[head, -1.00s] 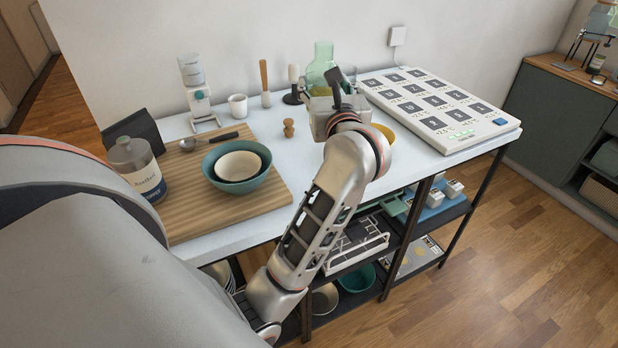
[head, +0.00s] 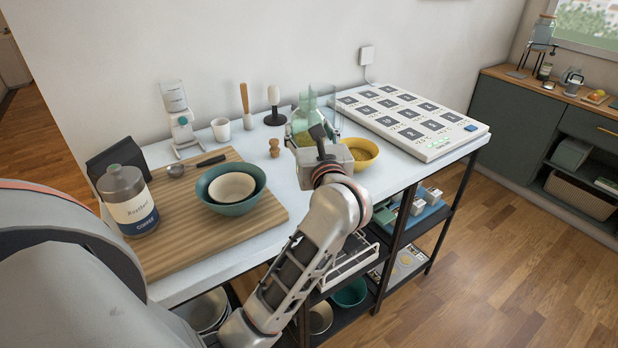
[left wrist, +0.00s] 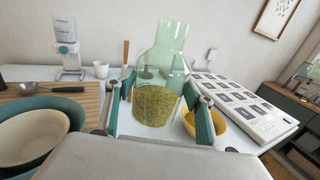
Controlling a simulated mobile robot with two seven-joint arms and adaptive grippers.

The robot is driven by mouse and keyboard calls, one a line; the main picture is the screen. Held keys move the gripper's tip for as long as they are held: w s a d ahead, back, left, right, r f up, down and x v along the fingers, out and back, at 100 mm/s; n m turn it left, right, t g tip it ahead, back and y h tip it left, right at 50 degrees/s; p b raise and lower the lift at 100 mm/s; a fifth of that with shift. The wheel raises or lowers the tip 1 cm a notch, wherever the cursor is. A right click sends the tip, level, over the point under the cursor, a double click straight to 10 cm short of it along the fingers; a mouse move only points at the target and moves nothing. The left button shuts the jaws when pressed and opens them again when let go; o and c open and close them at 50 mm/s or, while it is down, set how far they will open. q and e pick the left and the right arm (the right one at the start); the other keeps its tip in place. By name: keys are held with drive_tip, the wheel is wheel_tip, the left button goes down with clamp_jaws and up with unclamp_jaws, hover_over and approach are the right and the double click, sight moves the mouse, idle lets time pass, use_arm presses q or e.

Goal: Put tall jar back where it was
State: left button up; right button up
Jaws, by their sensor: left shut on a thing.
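The tall jar is a see-through green glass jar with a narrower neck and yellow-green grains in its lower part; it stands upright at the back of the white table in the head view (head: 304,103). My left gripper (head: 311,127) is shut on it. In the left wrist view the jar (left wrist: 160,85) sits between the two fingers of the left gripper (left wrist: 160,100), one on each side of its body. The gripper partly hides the jar's lower part in the head view, and I cannot tell whether its base touches the table. My right gripper is not in view.
A yellow bowl (head: 361,151) stands close to the jar's right, before the white panel with dark squares (head: 411,119). A wooden board (head: 210,240) holds nested bowls (head: 231,202) and a labelled jar.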

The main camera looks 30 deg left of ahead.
use_arm(q)
wheel_tip(320, 180, down, 12)
drive_tip(key=shift+r+b, duration=0.15)
drive_tip(key=shift+b, duration=0.4)
drive_tip(key=shift+f, duration=0.2)
drive_tip(key=o, duration=1.6)
drive_tip(key=shift+o, duration=0.2)
